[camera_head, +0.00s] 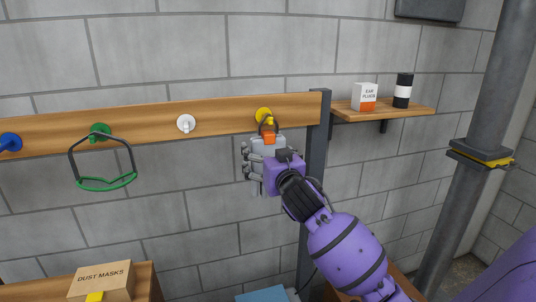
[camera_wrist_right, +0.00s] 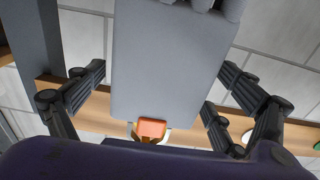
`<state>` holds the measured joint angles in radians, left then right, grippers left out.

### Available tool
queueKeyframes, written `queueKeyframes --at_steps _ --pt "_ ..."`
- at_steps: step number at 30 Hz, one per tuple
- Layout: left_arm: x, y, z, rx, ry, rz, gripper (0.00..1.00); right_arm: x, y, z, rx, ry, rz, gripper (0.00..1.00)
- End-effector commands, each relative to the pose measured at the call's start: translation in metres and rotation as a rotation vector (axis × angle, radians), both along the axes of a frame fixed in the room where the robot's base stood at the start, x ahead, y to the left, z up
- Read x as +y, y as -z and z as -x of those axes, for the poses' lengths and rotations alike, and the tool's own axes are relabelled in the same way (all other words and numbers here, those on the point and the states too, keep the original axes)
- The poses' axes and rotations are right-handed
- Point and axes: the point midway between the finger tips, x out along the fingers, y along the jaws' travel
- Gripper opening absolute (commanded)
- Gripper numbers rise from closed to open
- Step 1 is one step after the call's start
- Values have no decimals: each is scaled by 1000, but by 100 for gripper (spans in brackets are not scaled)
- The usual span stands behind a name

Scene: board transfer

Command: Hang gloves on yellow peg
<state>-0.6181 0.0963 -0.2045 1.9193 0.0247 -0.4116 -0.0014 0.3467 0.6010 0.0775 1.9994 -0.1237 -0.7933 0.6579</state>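The yellow peg (camera_head: 263,114) is on the right end of the wooden rail. The grey gloves (camera_head: 262,145) hang upright just below it, with an orange tab and a dark loop that appears to be around the peg. My right gripper (camera_head: 268,160) is in front of the gloves and hides their lower part. In the right wrist view, the gloves (camera_wrist_right: 168,60) lie between the spread fingers of the right gripper (camera_wrist_right: 162,82), with small gaps at both sides. The orange tab (camera_wrist_right: 152,128) shows there too. My left gripper is not in view.
The wooden rail (camera_head: 225,112) also bears a white peg (camera_head: 186,123), a blue peg (camera_head: 10,142) and a green peg (camera_head: 100,131) with a green-rimmed visor (camera_head: 105,184). A shelf (camera_head: 420,112) at right holds an ear plugs box (camera_head: 365,97) and a black-and-white canister (camera_head: 403,91). A dust masks box (camera_head: 103,283) stands lower left.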

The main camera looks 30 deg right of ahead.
Motion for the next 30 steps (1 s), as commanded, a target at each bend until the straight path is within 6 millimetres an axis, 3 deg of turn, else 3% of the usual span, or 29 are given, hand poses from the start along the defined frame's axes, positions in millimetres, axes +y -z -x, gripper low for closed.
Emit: queueKeyframes --at_steps 9,13,24,30 --pt "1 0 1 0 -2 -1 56 0 1 1 2 0 0 96" --pt "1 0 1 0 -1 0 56 2 1 10 2 0 0 96" --pt "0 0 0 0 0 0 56 20 1 83 2 -1 -1 96" --pt "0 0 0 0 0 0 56 26 1 110 0 0 -1 96"
